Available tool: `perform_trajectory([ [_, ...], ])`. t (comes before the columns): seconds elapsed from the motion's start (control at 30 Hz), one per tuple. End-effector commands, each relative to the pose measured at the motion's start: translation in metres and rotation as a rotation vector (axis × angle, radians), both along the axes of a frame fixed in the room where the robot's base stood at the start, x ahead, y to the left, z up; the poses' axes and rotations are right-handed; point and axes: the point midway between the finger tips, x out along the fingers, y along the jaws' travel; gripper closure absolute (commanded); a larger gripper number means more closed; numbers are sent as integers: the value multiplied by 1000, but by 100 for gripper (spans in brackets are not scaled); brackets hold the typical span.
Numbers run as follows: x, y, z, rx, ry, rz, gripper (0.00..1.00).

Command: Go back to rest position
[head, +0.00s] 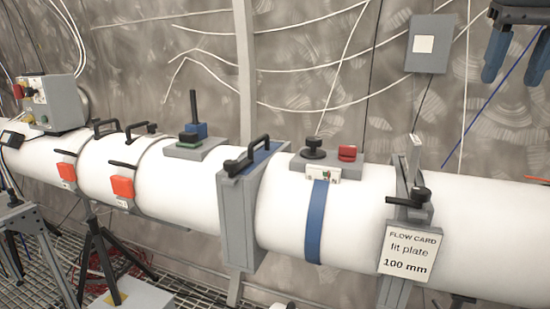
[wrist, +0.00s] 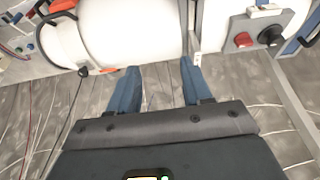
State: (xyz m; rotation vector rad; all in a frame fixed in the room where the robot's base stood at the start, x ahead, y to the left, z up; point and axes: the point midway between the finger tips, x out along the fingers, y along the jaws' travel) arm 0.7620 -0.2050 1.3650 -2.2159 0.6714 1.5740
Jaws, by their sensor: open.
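My gripper (head: 519,42) shows at the top right corner of the head view, raised above the white pipe (head: 330,215) and apart from it. In the wrist view my gripper (wrist: 161,82) has its two blue fingers spread apart with nothing between them. Beyond the fingertips are the white pipe (wrist: 140,30) and a grey flange. The rest of my arm is mostly outside the head view.
The pipe carries a red knob (head: 347,152), a black knob (head: 313,147), a blue-and-grey flange with a handle (head: 247,160), and red boxes (head: 122,187). A flow card (head: 408,250) hangs at right. A grey box (head: 427,43) and cables are on the wall.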

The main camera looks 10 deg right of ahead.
Motion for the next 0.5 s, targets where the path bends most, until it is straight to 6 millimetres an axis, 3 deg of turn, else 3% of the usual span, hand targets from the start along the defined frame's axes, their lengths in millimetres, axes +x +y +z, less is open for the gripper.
perform_trajectory([
  [0.5,36,38,-33,160,-131,149,51],
])
